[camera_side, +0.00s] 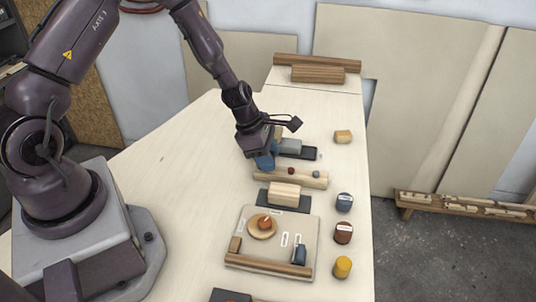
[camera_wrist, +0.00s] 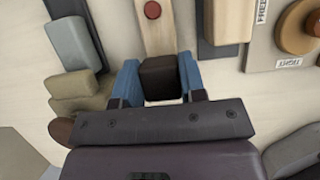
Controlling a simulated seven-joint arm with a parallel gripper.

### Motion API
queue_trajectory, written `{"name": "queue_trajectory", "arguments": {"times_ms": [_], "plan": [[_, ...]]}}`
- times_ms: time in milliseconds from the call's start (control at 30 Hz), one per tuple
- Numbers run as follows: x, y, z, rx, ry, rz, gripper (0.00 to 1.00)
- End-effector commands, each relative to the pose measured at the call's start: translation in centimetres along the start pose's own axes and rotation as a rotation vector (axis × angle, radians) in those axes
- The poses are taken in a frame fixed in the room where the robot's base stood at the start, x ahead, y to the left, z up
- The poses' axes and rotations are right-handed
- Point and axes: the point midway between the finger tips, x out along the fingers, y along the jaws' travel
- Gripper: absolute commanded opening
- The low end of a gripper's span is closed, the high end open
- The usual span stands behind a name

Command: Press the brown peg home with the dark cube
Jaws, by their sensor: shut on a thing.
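A pale wooden bar (camera_side: 262,176) lies across the table with a brownish-red peg (camera_side: 291,171) standing in it and a grey peg (camera_side: 316,174) further right. The bar (camera_wrist: 165,38) and red-brown peg (camera_wrist: 152,10) also show at the top of the wrist view. My gripper (camera_side: 266,163) is over the bar's left end, left of the brown peg. In the wrist view, my gripper's blue fingers (camera_wrist: 158,70) are shut on the dark cube (camera_wrist: 160,80). The cube is apart from the peg. The side view hides the cube; its height above the bar is unclear.
A grey block (camera_side: 291,146) sits on a dark tray behind the bar. In front are a wooden block (camera_side: 284,188) and a board (camera_side: 232,215) with a round disc (camera_side: 258,232). Several cylinders, including a yellow one (camera_side: 342,267), line the right side. The table's left is clear.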

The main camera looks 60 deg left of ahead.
Motion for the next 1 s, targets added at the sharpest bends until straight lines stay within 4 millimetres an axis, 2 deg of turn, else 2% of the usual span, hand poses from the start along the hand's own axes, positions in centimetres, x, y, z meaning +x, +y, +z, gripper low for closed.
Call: {"name": "queue_trajectory", "arguments": {"times_ms": [1000], "plan": [[0.99, -0.08, -0.5, -0.001, 0.002, -0.003, 0.19]]}}
